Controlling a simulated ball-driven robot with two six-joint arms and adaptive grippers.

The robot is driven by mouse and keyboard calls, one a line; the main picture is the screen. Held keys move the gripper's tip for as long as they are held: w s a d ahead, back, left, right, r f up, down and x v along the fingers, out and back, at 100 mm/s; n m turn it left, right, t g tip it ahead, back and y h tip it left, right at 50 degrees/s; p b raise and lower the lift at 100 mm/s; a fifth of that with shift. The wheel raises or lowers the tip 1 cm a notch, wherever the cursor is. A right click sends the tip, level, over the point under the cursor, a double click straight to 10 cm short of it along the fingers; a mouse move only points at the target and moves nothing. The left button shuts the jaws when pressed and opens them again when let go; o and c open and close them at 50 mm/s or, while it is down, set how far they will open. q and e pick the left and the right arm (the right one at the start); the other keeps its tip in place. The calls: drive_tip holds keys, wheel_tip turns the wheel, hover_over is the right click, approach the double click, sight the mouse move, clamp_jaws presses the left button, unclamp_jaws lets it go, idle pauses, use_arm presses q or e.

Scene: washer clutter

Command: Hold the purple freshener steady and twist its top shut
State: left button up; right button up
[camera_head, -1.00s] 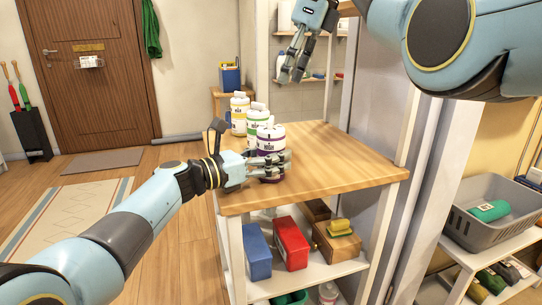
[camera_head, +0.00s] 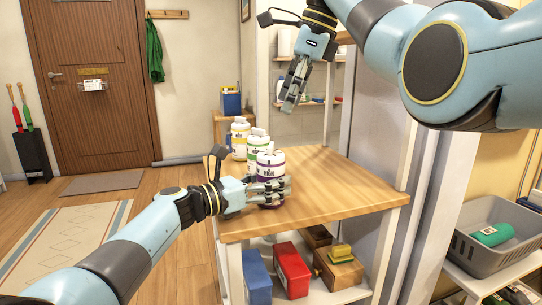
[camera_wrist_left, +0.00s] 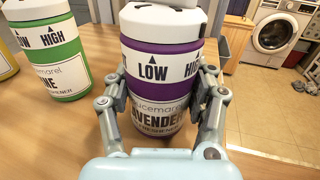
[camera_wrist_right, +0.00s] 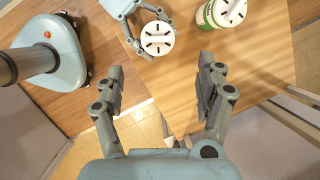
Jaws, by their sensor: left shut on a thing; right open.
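The purple freshener (camera_head: 271,168) stands upright on the wooden table top, with a white slotted top and a purple band. My left gripper (camera_head: 272,192) is shut around its lower body; the left wrist view shows a finger on each side of the purple freshener (camera_wrist_left: 160,75), whose label reads LOW, HIGH and LAVENDER. My right gripper (camera_head: 291,101) is open and empty, above the table and apart from the freshener. In the right wrist view the freshener's white top (camera_wrist_right: 157,39) lies beyond the open right gripper (camera_wrist_right: 160,88), near the picture's upper middle.
A green freshener (camera_head: 257,145) stands just behind the purple one, and a yellow one (camera_head: 239,138) behind that. The table top (camera_head: 345,180) is clear to the right. A white upright (camera_head: 398,165) stands by its right edge. A shelf below holds several boxes.

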sight(273, 151)
drive_tip(key=a+f+n, duration=0.1)
drive_tip(key=n, duration=0.8)
drive_tip(key=a+f+n, duration=0.1)
drive_tip(key=n, duration=0.9)
drive_tip(key=w+a+f+n+t, duration=0.1)
drive_tip(key=n, duration=0.8)
drive_tip(key=shift+a+n+h, duration=0.3)
drive_tip(key=shift+n+h, duration=0.1)
drive_tip(key=shift+s+f, duration=0.1)
drive_tip(key=shift+f, duration=4.3)
